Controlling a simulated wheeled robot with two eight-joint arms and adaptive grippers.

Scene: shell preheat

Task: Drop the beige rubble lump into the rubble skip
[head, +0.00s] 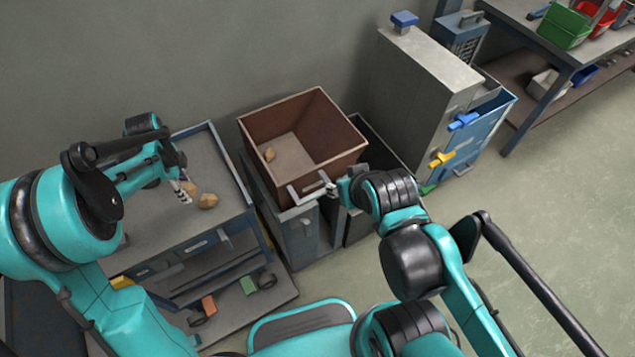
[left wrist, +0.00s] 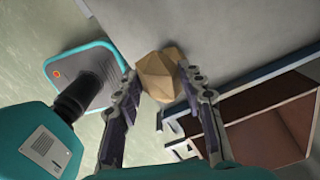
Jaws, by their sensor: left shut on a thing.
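In the left wrist view my left gripper (left wrist: 160,88) is shut on a faceted beige rubble lump (left wrist: 155,78), over the grey cart top. A second beige lump (left wrist: 173,54) shows just behind it, partly hidden. In the head view two lumps show by my left gripper (head: 182,188), one beside the fingers and one a little to the right (head: 208,201); I cannot tell there which is held. The brown rubble skip (head: 340,150) stands open to the right, with another lump (head: 270,154) inside. My right gripper (head: 333,189) is at the skip's front handle; its jaw state is unclear.
The cart (head: 225,150) has a raised blue rim between the lumps and the skip. A grey cabinet (head: 430,70) with blue and yellow handles stands right of the skip. A bench (head: 545,50) with bins is at the far right. The floor at right is clear.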

